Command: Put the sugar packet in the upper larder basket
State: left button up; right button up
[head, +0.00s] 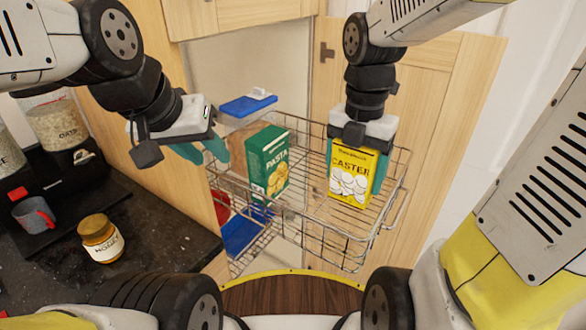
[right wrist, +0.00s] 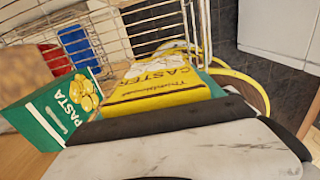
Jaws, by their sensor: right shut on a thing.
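The sugar packet (head: 352,180) is yellow, marked CASTER, and upright in the head view. My right gripper (head: 362,160) is shut on it from above, with teal fingers at its sides. The packet also shows in the right wrist view (right wrist: 160,90). It is inside the outline of the upper larder basket (head: 345,264), a wire basket, in its right part; I cannot tell whether its bottom touches the wires. My left gripper (head: 203,151) is open and empty, just outside the basket's left side.
A green pasta box (head: 268,165) stands in the basket's left part, with a blue-lidded container (head: 248,105) behind it. A lower basket (head: 246,262) holds blue and red things. A honey jar (head: 100,238) and a grey mug (head: 34,215) stand on the dark counter at left.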

jog(key=shift+w+a+f, duration=0.1)
jog(key=shift+a+f, duration=0.1)
jog(key=shift+f, duration=0.7)
jog(key=shift+w+a+f, duration=0.1)
jog(key=shift+w+f, duration=0.1)
jog(key=shift+w, duration=0.1)
jog(key=w, duration=0.5)
jog(key=w+a+f, duration=0.1)
jog(key=w, duration=0.9)
jog(key=shift+w+a+f, duration=0.2)
jog(key=shift+w+f, duration=0.05)
jog(key=shift+w, duration=0.05)
jog(key=shift+s+f, duration=0.1)
jog(key=shift+f, duration=1.65)
jog(key=shift+f, duration=0.1)
jog(key=o, duration=2)
